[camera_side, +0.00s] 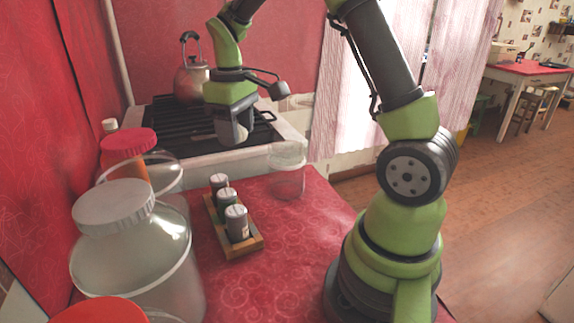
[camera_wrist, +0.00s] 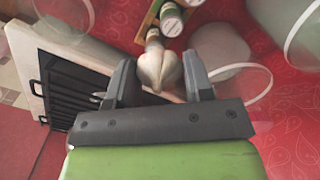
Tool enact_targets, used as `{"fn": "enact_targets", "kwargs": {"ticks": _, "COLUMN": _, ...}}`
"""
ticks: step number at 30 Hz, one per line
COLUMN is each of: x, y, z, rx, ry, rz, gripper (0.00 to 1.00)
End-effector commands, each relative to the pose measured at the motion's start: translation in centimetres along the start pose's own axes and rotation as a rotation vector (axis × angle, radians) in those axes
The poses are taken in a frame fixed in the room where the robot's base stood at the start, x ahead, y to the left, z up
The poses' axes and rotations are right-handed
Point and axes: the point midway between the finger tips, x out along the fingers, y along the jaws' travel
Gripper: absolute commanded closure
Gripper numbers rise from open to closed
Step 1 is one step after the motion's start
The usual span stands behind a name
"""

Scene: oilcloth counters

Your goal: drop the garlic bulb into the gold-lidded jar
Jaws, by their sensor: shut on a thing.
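My gripper (camera_wrist: 160,82) is shut on the pale garlic bulb (camera_wrist: 157,66), which sits between the two fingers in the wrist view. In the side view my gripper (camera_side: 236,138) hangs over the near edge of the stove, and I cannot make out the bulb there. No lid looks clearly gold. A large clear jar (camera_side: 130,258) has a grey-white lid (camera_side: 113,206). Behind it a jar has a red lid (camera_side: 128,144). An orange-red lid (camera_side: 98,312) shows at the bottom left. A small clear jar (camera_side: 288,178) stands right of my gripper, with no coloured lid visible.
A wooden rack (camera_side: 238,245) with three shakers (camera_side: 236,222) stands on the red patterned counter (camera_side: 285,245). The stove (camera_side: 175,150) holds a kettle (camera_side: 192,78). Large jars line the left side. The counter right of the rack is clear.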

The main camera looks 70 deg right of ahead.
Motion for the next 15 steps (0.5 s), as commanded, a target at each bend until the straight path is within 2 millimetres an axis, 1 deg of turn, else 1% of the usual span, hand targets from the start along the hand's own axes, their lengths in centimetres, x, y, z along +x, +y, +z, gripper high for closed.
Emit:
{"fn": "enact_targets", "kwargs": {"ticks": 1, "x": -0.7, "y": 2.8, "z": -0.1, "rx": 0.017, "ry": 0.003, "rz": 0.002, "gripper": 0.75}}
{"fn": "enact_targets", "kwargs": {"ticks": 2, "x": -1.1, "y": 4.3, "z": -0.1, "rx": 0.017, "ry": 0.002, "rz": 0.002, "gripper": 0.75}}
{"fn": "enact_targets", "kwargs": {"ticks": 3, "x": -1.6, "y": 6.1, "z": 0.1, "rx": 0.017, "ry": 0.001, "rz": 0.002, "gripper": 0.75}}
{"fn": "enact_targets", "kwargs": {"ticks": 6, "x": -2.7, "y": 10.2, "z": 1.1, "rx": 0.018, "ry": 0.001, "rz": 0.000, "gripper": 0.75}}
{"fn": "enact_targets", "kwargs": {"ticks": 9, "x": -3.7, "y": 13.3, "z": 2.3, "rx": 0.018, "ry": 0.003, "rz": -0.002, "gripper": 0.75}}
{"fn": "enact_targets", "kwargs": {"ticks": 10, "x": -3.9, "y": 14.0, "z": 2.6, "rx": 0.018, "ry": 0.004, "rz": -0.002, "gripper": 0.75}}
{"fn": "enact_targets", "kwargs": {"ticks": 12, "x": -4.3, "y": 15.3, "z": 3.3, "rx": 0.017, "ry": 0.004, "rz": -0.004, "gripper": 0.75}}
{"fn": "enact_targets", "kwargs": {"ticks": 15, "x": -4.6, "y": 16.3, "z": 3.9, "rx": 0.016, "ry": 0.006, "rz": -0.006, "gripper": 0.75}}
